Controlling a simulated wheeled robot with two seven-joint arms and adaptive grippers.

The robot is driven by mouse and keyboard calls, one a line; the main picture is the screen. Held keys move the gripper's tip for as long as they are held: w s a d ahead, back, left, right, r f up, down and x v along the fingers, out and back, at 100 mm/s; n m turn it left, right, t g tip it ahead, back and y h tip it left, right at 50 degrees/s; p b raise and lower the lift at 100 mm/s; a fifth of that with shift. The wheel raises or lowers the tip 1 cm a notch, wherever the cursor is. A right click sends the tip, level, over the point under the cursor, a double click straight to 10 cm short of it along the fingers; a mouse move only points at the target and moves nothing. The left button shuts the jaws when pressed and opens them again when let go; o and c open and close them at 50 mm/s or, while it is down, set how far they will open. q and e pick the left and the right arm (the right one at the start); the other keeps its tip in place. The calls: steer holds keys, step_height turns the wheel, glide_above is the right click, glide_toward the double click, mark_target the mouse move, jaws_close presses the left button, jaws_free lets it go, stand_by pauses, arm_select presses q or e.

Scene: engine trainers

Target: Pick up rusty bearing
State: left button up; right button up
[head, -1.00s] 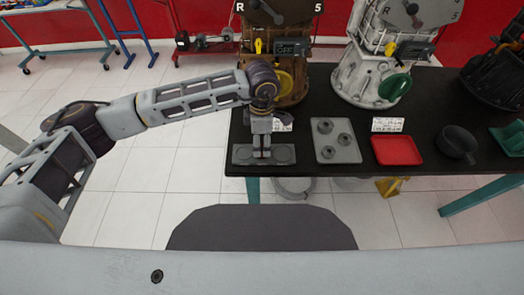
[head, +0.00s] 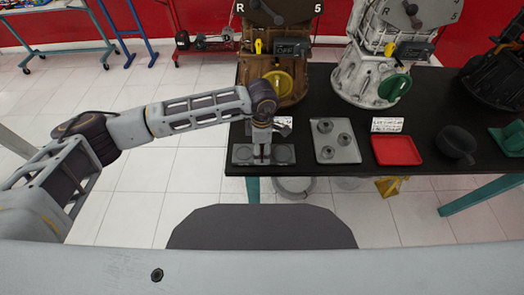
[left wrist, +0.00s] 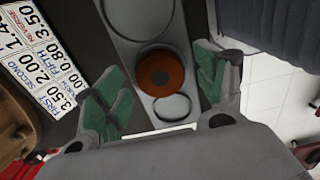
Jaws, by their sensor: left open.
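My left gripper (left wrist: 160,86) is open, with one green-padded finger on each side of the bearing and a gap to each. In the head view my left gripper (head: 262,156) points down over the middle of the grey tray (head: 239,160) at the table's front left corner. The bearing is mostly hidden there behind the fingers. My right gripper is not in view.
On the black table (head: 420,110), a grey tray with three round parts (head: 323,155), a red tray (head: 411,151) and a dark bowl (head: 456,142) lie to the right. A brown gearbox (head: 290,85) and a white gearbox (head: 365,75) stand behind. White label cards lie near the trays.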

mark_target(262, 149)
arm_select(q)
steer(key=c, duration=1.2)
steer(key=shift+r, duration=0.2)
steer(key=shift+c, duration=0.2)
step_height(262, 149, up, 10)
steer(key=shift+f, duration=0.15)
